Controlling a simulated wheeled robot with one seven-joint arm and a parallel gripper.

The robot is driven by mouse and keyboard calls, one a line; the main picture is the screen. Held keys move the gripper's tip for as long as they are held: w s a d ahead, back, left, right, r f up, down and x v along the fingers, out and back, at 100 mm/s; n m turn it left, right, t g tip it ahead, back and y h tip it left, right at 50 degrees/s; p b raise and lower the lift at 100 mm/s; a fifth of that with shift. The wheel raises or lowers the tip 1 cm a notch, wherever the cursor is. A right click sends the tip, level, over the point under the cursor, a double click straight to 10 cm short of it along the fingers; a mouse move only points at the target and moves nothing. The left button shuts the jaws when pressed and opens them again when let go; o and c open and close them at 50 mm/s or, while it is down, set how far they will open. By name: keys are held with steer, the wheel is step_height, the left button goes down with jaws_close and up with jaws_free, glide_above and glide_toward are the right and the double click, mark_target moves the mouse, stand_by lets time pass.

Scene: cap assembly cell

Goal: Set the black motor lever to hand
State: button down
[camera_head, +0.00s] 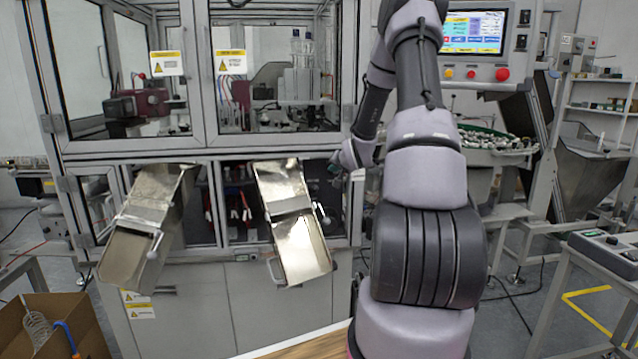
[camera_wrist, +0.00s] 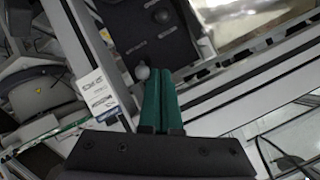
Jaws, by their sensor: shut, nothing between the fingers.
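A dark panel (camera_wrist: 125,20) fills the upper middle of the wrist view. A black ball knob (camera_wrist: 163,16), seemingly the motor lever's, sits on it, with small unreadable labels beside it. A light grey ball knob (camera_wrist: 142,72) lies at the panel's lower edge, just left of my fingertips; I cannot tell whether they touch. My gripper (camera_wrist: 160,72) has green fingers, shut together and empty, pointing toward the panel and apart from the black knob. In the head view my gripper (camera_head: 336,170) is at the machine front, right of the right chute; the panel and knobs cannot be made out there.
Two metal chutes, left (camera_head: 135,225) and right (camera_head: 295,220), jut from the machine. A white label plate (camera_wrist: 97,95) is left of my fingers. A round parts bowl (camera_head: 495,143) and a touchscreen panel (camera_head: 475,45) stand to the right. A cardboard box (camera_head: 75,305) is lower left.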

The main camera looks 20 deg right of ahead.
steer(key=shift+w, duration=0.1)
glide_above(314, 190)
steer(key=d, duration=0.5)
step_height(314, 190, down, 5)
steer(key=a+f, duration=0.1)
steer(key=s+a+f, duration=0.1)
steer(key=shift+a+f, duration=0.35)
steer(key=shift+f, duration=0.1)
